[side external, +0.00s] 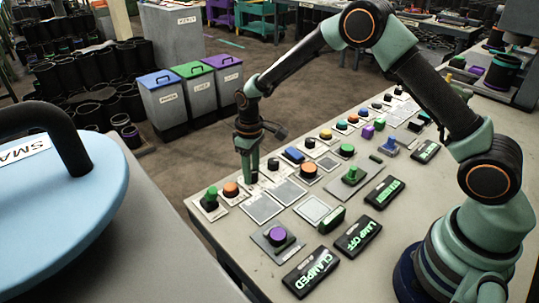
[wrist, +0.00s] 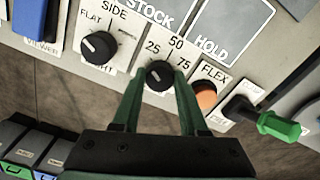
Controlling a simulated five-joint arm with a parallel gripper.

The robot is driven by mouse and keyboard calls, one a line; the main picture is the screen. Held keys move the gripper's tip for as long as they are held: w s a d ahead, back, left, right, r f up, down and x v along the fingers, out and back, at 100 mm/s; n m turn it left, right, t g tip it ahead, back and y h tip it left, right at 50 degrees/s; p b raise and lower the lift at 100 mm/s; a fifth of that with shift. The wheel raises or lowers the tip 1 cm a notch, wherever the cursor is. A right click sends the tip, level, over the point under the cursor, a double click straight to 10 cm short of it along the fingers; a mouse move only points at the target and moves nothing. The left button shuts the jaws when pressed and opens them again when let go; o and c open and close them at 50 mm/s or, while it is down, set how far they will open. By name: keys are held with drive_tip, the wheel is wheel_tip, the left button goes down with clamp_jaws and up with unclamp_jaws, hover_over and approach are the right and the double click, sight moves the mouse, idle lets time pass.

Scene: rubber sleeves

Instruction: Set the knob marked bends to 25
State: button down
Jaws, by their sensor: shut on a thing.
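The black knob (wrist: 160,75) with the scale 25, 50 and 75 sits on a white plate in the wrist view. Its own name label is hidden, so I cannot read "bends". The white mark on the knob appears to point left and slightly down, below the 25. My gripper (wrist: 160,80) has its green fingers on either side of this knob, shut on it. In the side external view my gripper (side external: 249,175) points down at the panel's far edge, and the knob is hard to make out there.
Beside the held knob are a black SIDE knob (wrist: 99,46), an orange FLEX button (wrist: 205,95) and a green-handled toggle (wrist: 278,125). STOCK and HOLD plates lie beyond. The side view shows lit displays, including CLAMPED (side external: 311,272) and LAMP OFF (side external: 358,236).

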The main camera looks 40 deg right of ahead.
drive_tip(key=shift+c, duration=2.2)
unclamp_jaws()
drive_tip(key=shift+r, duration=0.1)
wheel_tip(320, 180, up, 12)
